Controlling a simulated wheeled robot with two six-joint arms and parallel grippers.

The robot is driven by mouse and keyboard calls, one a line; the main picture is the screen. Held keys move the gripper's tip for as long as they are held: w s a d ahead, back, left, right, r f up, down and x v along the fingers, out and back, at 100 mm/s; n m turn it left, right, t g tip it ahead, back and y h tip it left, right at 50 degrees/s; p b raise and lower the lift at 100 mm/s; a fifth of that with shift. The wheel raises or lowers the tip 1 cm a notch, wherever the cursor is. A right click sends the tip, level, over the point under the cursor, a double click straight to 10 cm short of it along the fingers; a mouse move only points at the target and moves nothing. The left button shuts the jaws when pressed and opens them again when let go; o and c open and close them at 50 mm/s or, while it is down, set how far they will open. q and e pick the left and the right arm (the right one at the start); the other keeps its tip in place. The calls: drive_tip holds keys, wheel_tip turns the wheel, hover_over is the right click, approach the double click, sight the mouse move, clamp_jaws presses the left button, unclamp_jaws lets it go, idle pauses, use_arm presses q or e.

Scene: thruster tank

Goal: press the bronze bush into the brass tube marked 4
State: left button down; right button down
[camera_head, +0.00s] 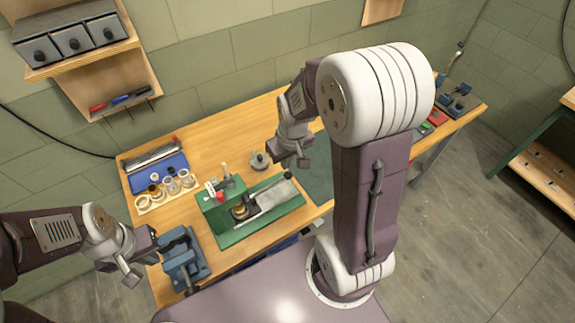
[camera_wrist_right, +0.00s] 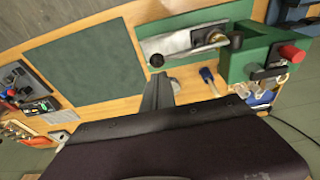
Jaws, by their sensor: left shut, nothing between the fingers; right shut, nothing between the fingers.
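A wooden tray (camera_head: 140,203) at the left of the bench holds several white, brown and brass-coloured rings or tubes (camera_head: 169,184). No number is legible on any of them, so I cannot tell tube 4 or the bronze bush apart. A green fixture (camera_head: 275,194) with a steel plate holds a small brass-coloured piece (camera_head: 240,210); it also shows in the right wrist view (camera_wrist_right: 245,62). My left gripper (camera_head: 131,276) is shut and empty, beside the blue vise. My right gripper (camera_head: 297,162) is shut and empty above the bench, behind the fixture; it shows in the right wrist view (camera_wrist_right: 158,88).
A blue vise (camera_head: 184,262) stands at the bench's front left. A round grey part (camera_head: 259,160) stands behind the fixture. A dark green mat (camera_head: 318,178) lies to the right, partly hidden by my right arm. Tools (camera_head: 455,100) stand at the far right.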

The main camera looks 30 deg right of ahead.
sight(288, 174)
drive_tip(key=shift+s+f, duration=0.25)
drive_tip(key=shift+f, duration=0.8)
drive_tip(key=shift+d+f+b, duration=0.15)
drive_tip(key=shift+f+b, duration=0.35)
drive_tip(key=shift+f, duration=0.1)
drive_tip(key=shift+s+f, duration=0.15)
drive_tip(key=shift+s, duration=0.25)
